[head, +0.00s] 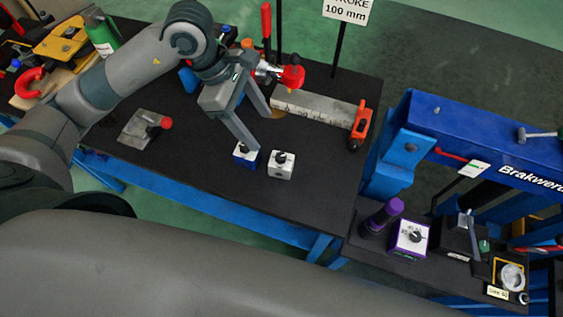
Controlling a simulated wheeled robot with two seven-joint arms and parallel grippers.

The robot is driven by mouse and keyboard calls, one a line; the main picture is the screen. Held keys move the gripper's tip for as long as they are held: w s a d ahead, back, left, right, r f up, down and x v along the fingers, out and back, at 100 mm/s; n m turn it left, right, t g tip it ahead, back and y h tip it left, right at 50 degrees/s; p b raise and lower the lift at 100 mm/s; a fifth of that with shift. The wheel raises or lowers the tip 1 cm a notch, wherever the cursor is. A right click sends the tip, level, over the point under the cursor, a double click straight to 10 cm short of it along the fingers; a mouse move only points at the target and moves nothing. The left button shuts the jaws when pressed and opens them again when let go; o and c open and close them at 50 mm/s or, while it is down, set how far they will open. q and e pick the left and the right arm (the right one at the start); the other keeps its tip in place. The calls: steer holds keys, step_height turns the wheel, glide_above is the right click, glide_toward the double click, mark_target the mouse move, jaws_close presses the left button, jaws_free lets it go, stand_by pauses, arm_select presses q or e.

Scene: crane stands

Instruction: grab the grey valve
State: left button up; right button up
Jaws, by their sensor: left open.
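The grey valve (281,168) is a small pale grey block with a black knob on top. It stands upright on the black table, just right of a similar blue block (245,155) with a black knob. My left gripper (262,131) reaches in from the upper left and is open, with nothing between its fingers. Its fingertips are above and left of the grey valve in the picture, apart from it. The nearer fingertip overlaps the top of the blue block; I cannot tell if they touch. My right gripper is not in view.
A ruler-like plate (318,107) and an orange-red tool (360,125) lie right of the gripper. A red-handled tool (290,77) is behind it. A grey plate with a red knob (142,128) lies left. The table's front is clear. A blue press (470,125) stands right.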

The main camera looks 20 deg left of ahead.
mark_target(277, 155)
arm_select(q)
steer(key=p+x, duration=0.4)
steer(key=x, duration=0.6)
steer(key=shift+f, duration=0.15)
steer(key=shift+d+f, duration=0.2)
steer(key=shift+f, duration=0.4)
steer(key=shift+d+f+p, duration=0.1)
steer(key=shift+f+p, duration=0.5)
steer(key=shift+p, duration=0.25)
steer(key=x, duration=0.1)
steer(key=p+x, duration=0.1)
steer(key=x, duration=0.1)
steer(key=shift+w+a+p, duration=0.2)
steer(key=shift+a+p, duration=0.05)
steer(key=shift+p, duration=0.05)
steer(key=shift+d+f, duration=0.15)
steer(key=shift+f, duration=0.4)
steer(key=shift+w+r, duration=0.1)
steer(key=shift+w, duration=0.05)
jaws_close()
